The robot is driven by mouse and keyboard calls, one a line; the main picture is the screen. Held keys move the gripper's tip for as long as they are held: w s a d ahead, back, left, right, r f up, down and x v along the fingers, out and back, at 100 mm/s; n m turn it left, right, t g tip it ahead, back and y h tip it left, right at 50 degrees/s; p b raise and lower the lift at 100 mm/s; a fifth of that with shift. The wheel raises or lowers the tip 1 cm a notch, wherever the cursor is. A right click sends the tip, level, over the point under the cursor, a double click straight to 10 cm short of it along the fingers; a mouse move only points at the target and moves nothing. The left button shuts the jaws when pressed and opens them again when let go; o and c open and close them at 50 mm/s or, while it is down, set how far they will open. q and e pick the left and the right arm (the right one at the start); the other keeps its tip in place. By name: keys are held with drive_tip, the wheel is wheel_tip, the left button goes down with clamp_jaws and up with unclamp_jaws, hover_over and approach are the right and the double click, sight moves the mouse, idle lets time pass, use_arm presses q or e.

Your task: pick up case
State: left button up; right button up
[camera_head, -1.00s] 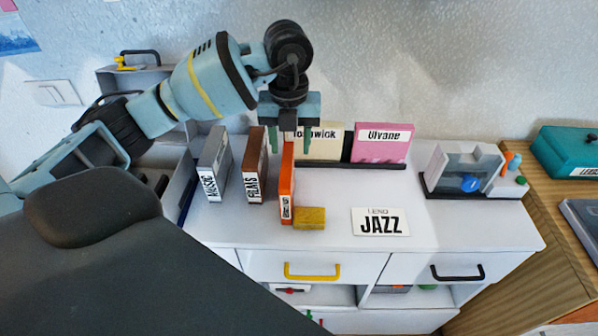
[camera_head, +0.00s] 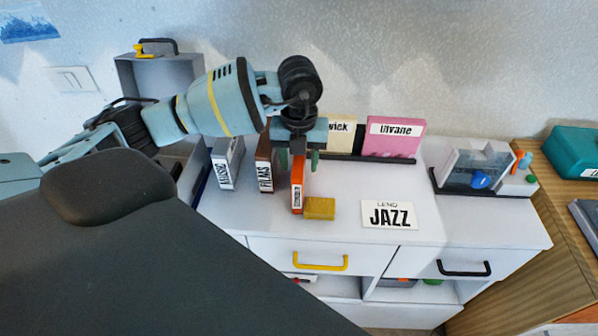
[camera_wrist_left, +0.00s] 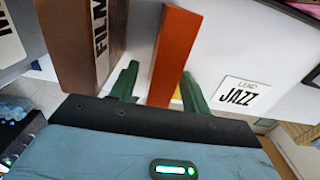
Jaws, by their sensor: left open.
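An orange case (camera_head: 297,190) stands upright on the white cabinet top, its labelled edge facing me. My left gripper (camera_head: 297,160) is above it, pointing down and open, with one green finger on each side of the case's upper part. In the left wrist view the orange case (camera_wrist_left: 174,55) stands between the two fingers (camera_wrist_left: 160,85), with a visible gap to the left finger. Whether the right finger touches it I cannot tell. A brown FILMS case (camera_head: 264,168) and a grey case (camera_head: 227,163) stand to the left. My right gripper is not in view.
A LENO JAZZ card (camera_head: 389,215) lies to the right. Behind are a cream case (camera_head: 341,133) and a pink Ulvane case (camera_head: 394,137). The top between is clear.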

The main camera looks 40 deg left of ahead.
use_arm(q)
drive_tip(key=shift+f, duration=0.3)
drive_tip(key=shift+c, duration=0.5)
clamp_jaws()
drive_tip(key=shift+r, duration=0.15)
drive_tip(key=shift+r, duration=0.5)
wheel_tip(320, 180, up, 2)
drive_tip(key=shift+r, duration=0.1)
drive_tip(key=s+d, duration=0.3)
drive_tip(key=d, duration=0.4)
drive_tip(key=s+d+r, duration=0.1)
drive_tip(key=s+d, duration=0.2)
drive_tip(key=d, duration=0.5)
drive_tip(key=shift+r+b, duration=0.3)
